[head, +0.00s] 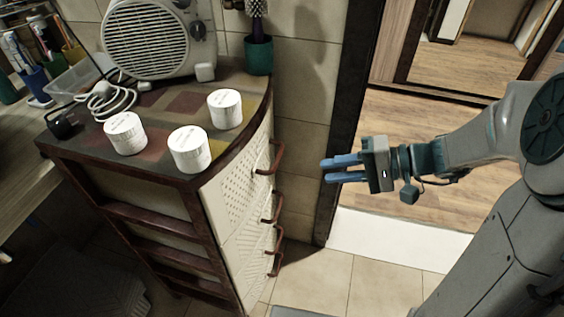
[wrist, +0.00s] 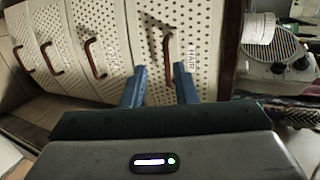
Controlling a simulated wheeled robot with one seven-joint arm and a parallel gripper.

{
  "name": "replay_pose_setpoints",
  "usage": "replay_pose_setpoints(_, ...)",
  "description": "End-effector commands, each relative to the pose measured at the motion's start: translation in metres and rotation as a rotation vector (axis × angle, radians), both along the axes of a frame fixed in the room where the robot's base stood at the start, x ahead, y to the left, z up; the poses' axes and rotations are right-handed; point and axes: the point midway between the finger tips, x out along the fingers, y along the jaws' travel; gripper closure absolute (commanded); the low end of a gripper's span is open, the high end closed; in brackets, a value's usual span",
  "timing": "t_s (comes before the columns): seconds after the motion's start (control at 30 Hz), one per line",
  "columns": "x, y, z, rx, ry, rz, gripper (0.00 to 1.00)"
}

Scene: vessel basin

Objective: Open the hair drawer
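The hair drawer (wrist: 207,42) shows in the wrist view as a white perforated front with a "HAIR" label. It is the top drawer of the cabinet, and its front also shows in the head view (head: 232,182). It looks shut. Its reddish-brown bar handle (wrist: 167,45) also shows in the head view (head: 278,158). My gripper (head: 324,170) is to the right of this handle, apart from it, with its blue fingers pointing toward the cabinet. In the wrist view my gripper (wrist: 160,84) is open and empty, with the handle ahead between its fingers.
Several lower drawers with similar handles (head: 272,210) sit below. White jars (head: 190,150), a fan heater (head: 155,40) and a dark green pot (head: 259,56) stand on the cabinet top (head: 160,178). A doorway frame (head: 345,115) is behind my gripper. Tiled floor (head: 385,290) in front is clear.

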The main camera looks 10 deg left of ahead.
Motion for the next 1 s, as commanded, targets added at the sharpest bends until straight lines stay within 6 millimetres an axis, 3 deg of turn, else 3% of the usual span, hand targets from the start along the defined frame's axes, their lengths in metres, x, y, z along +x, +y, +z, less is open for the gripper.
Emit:
replay_pose_setpoints(0.03, 0.010, 0.000, -0.014, 0.050, -0.010, -0.024, 0.74)
replay_pose_setpoints(0.2, 0.030, -0.002, -0.018, 0.148, -0.055, -0.075, 0.74)
replay_pose_setpoints(0.37, 0.034, 0.010, -0.018, 0.165, -0.064, -0.081, 0.74)
replay_pose_setpoints(0.8, 0.040, 0.096, -0.036, 0.161, -0.062, -0.077, 0.74)
replay_pose_setpoints(1.0, 0.042, 0.123, -0.042, 0.161, -0.061, -0.080, 0.74)
